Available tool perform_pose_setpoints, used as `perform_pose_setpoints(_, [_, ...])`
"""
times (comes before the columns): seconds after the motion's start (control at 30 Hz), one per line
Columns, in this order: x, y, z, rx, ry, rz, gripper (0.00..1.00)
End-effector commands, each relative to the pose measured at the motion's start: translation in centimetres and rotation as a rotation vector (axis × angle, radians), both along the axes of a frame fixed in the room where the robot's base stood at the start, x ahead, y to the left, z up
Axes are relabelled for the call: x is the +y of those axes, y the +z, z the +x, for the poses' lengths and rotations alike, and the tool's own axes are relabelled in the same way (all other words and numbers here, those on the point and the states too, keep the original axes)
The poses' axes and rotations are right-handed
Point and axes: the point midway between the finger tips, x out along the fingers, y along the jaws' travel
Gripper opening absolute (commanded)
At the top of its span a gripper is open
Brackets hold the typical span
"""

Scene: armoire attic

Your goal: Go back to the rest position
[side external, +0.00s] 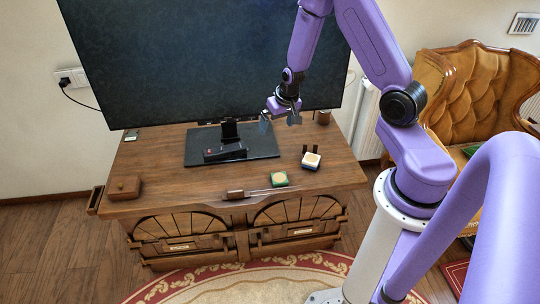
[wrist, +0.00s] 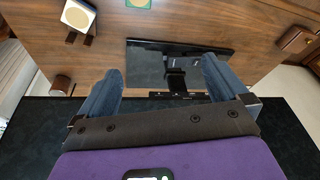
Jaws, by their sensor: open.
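My gripper (side external: 280,116) is open and empty, held in the air above the back right part of the wooden armoire top (side external: 160,165), in front of the large dark screen (side external: 200,60). In the wrist view its two blue-grey fingers (wrist: 162,80) stand wide apart with nothing between them. The black screen stand (wrist: 145,68) and its base show beyond the fingers. The fingers touch nothing that I can see.
A tufted armchair (side external: 470,85) stands right. The top's left part is mostly clear.

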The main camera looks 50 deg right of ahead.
Motion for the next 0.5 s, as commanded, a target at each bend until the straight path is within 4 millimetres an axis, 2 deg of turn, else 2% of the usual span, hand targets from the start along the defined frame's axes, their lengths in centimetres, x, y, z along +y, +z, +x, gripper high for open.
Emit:
perform_pose_setpoints(0.03, [2.4, 1.4, 0.0, 0.002, 0.08, 0.008, 1.0])
perform_pose_setpoints(0.2, [9.7, 5.4, -2.3, 0.042, 0.34, 0.03, 1.0])
perform_pose_setpoints(0.37, [15.2, 8.8, -6.3, 0.085, 0.582, 0.029, 1.0])
perform_pose_setpoints(0.5, [18.7, 11.5, -10.8, 0.123, 0.792, 0.014, 1.0])
